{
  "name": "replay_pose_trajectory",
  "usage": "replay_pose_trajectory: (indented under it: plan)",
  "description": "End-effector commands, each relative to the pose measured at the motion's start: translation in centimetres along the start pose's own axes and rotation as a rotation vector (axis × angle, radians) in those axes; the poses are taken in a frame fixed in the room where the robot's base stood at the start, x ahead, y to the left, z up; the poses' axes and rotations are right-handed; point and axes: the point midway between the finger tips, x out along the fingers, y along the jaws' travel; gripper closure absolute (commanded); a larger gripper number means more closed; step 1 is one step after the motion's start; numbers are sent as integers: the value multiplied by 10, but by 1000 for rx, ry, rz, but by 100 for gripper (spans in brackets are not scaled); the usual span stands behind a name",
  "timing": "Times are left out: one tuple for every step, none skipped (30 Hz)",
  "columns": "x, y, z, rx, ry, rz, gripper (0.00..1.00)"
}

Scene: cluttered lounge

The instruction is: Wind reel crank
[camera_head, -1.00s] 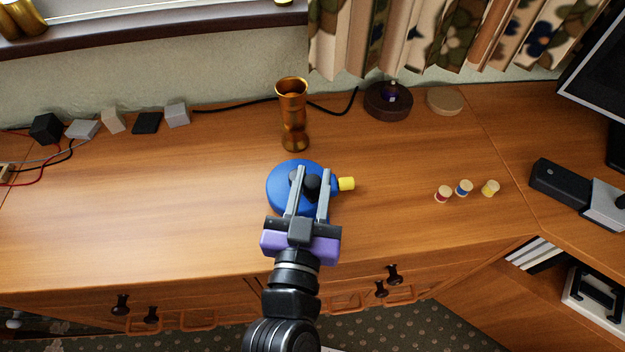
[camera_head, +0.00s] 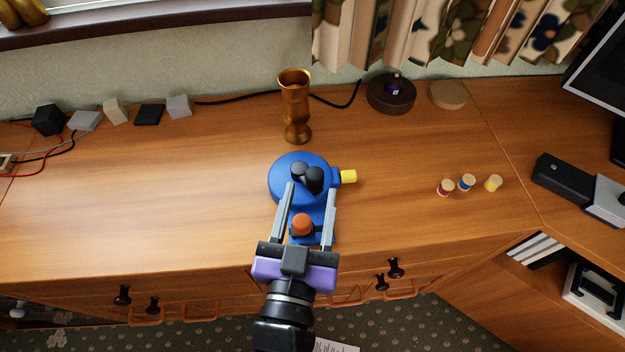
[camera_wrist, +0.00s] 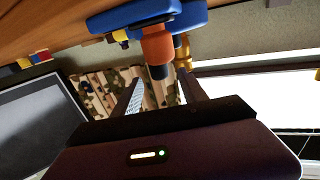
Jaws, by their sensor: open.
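The blue reel (camera_head: 284,180) stands on the wooden desk, with two black knobs (camera_head: 315,180) on top and a yellow piece (camera_head: 348,176) on its right side. A blue arm or base reaches from it toward the desk's front and bears an orange knob (camera_head: 302,224). My gripper (camera_head: 310,188) is open, its fingers on either side of the orange knob, tips near the reel's front edge. In the wrist view the orange knob (camera_wrist: 157,45) shows upside down with a dark end, between the fingers, under the blue body (camera_wrist: 130,15). I cannot tell whether any finger touches.
A brass vase (camera_head: 296,105) stands behind the reel. Three small spools (camera_head: 467,182) stand to the right. Several small blocks (camera_head: 115,110), a cable and a dark round stand (camera_head: 391,94) line the back. The desk left of the reel is clear.

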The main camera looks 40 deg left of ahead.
Motion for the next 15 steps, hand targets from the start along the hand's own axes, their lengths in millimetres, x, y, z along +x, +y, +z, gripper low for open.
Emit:
replay_pose_trajectory:
  plan:
    - [-7, -1, 1, 2, -1, -1, 50]
    - [-11, -1, 1, 2, -2, -1, 50]
    - [-15, 0, 1, 1, -2, 0, 50]
    - [-17, 0, 1, 1, -1, 0, 50]
    - [-20, 0, 1, 1, -1, 0, 50]
    - [-22, 0, 1, 1, -1, -1, 50]
    - [-24, 0, 0, 1, 0, -1, 50]
    - [-25, 0, 0, 0, 0, -1, 50]
    - [-26, 0, 0, 0, 0, -1, 50]
    - [-27, 0, 0, 0, 1, -1, 50]
    - [-27, 0, 0, 0, 1, -1, 50]
    - [-27, 0, 0, 0, 1, 0, 50]
    - [-28, 0, 0, -1, 1, 0, 50]
    - [-28, 0, 0, -1, 1, 0, 50]
    - [-27, 0, 0, -1, 1, 0, 50]
